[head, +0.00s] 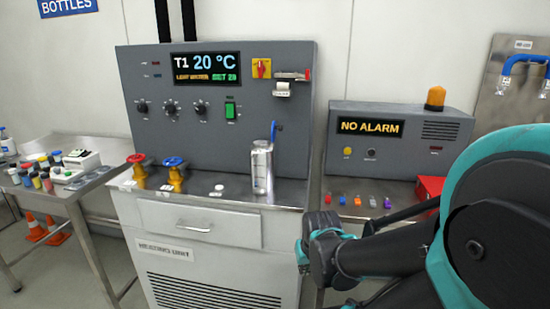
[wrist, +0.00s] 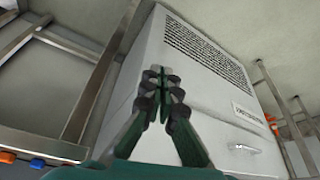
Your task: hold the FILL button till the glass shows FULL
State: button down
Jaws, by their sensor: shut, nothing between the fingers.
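No button with a readable FILL label shows, and no FULL reading can be made out. In the wrist view my gripper (wrist: 161,77) is shut and empty, with the unit's cabinet front beyond.
The grey panel (head: 150,80) reads T1 20 °C and carries knobs and a green switch (head: 230,110). Red (head: 137,162) and blue (head: 174,163) valves stand left on the counter. An alarm box (head: 390,155) reads NO ALARM, with small coloured pieces in front.

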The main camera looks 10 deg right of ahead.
notch_tip(320, 180, up, 23)
jog(key=n+t+y, duration=0.3)
jog(key=n+t, duration=0.1)
jog(key=n, duration=0.9)
send_over(220, 188)
jog(key=shift+f, duration=0.15)
jog(key=shift+f, duration=4.35)
jog(key=shift+f, duration=0.1)
jog(key=shift+f, duration=0.3)
jog(key=shift+f, duration=0.35)
